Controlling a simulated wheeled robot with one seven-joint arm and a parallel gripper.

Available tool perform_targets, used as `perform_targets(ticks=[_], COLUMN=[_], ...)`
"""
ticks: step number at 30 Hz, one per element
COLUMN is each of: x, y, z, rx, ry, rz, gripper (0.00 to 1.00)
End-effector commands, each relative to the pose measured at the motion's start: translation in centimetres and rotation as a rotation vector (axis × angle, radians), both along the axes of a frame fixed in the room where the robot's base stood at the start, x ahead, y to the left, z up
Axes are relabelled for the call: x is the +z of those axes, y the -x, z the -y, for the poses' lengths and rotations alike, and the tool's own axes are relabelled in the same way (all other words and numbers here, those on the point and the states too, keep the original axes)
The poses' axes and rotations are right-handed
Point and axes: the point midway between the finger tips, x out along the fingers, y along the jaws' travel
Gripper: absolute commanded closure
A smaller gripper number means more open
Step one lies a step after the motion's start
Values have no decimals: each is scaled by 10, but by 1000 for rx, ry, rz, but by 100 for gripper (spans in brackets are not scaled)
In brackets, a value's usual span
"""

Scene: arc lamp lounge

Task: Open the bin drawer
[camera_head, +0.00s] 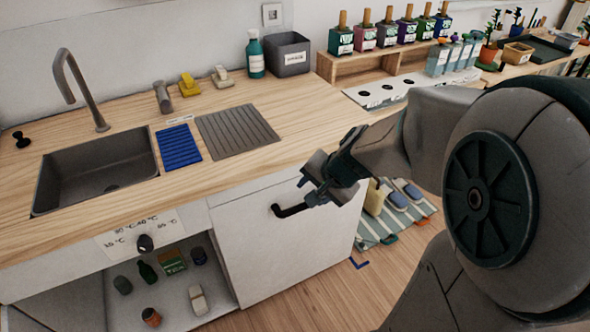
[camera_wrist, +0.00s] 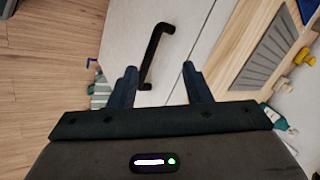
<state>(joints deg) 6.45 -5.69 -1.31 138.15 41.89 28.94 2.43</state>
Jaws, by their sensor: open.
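The bin drawer (camera_head: 260,240) is a white front panel under the right part of the wooden counter. It appears closed in the head view, and its front also shows in the wrist view (camera_wrist: 125,40). Its black bar handle (camera_head: 290,210) sits near the panel's upper part. In the wrist view, the handle (camera_wrist: 153,52) lies ahead of and between the two dark fingers, nearer the left one. My gripper (camera_wrist: 160,78) is open and empty. In the head view, my gripper (camera_head: 315,190) is right beside the handle; contact cannot be told.
The counter (camera_head: 300,115) edge runs just above the drawer front. An open shelf (camera_head: 185,290) with bottles is to the left. A striped mat (camera_head: 395,225) with several items lies on the floor to the right. Wooden floor (camera_head: 300,315) in front is clear.

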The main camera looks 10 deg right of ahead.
Motion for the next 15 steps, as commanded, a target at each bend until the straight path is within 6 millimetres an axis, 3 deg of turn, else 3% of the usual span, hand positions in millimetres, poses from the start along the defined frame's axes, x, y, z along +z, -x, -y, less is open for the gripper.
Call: perform_targets(ticks=[1, 6, 15], x=[-29, -69, -98], y=[-14, -44, -62], z=[9, 33, 43], rx=[-95, -340, -452], ry=[-38, -117, -145], rz=[-8, -13, -19], gripper=[56, 56, 56])
